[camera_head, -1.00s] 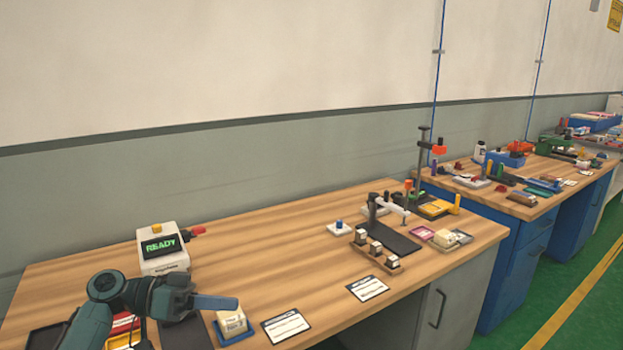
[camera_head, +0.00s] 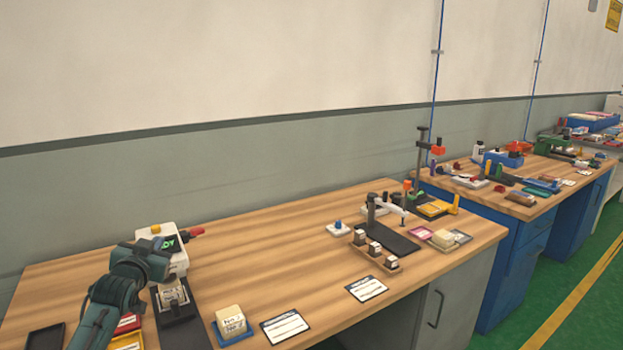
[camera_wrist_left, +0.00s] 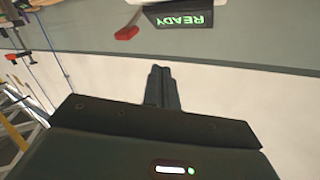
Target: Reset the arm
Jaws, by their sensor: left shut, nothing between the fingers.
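My left arm reaches in from the lower left of the head view. Its wrist covers part of the white device with the green READY screen (camera_head: 165,238); the fingers are hard to make out there. In the left wrist view my left gripper (camera_wrist_left: 162,72) is shut with nothing between its fingers, pointing toward the pale wall. The device's READY screen (camera_wrist_left: 180,18) appears upside down at the top of that view, apart from the fingers. My right gripper is not in view.
Near the arm are a dark stand holding a small pale block (camera_head: 172,296), a cream block (camera_head: 230,318) on a blue tray and a label card (camera_head: 285,327). A dark fixture (camera_head: 385,235) stands farther right. The middle of the wooden table (camera_head: 260,255) is clear.

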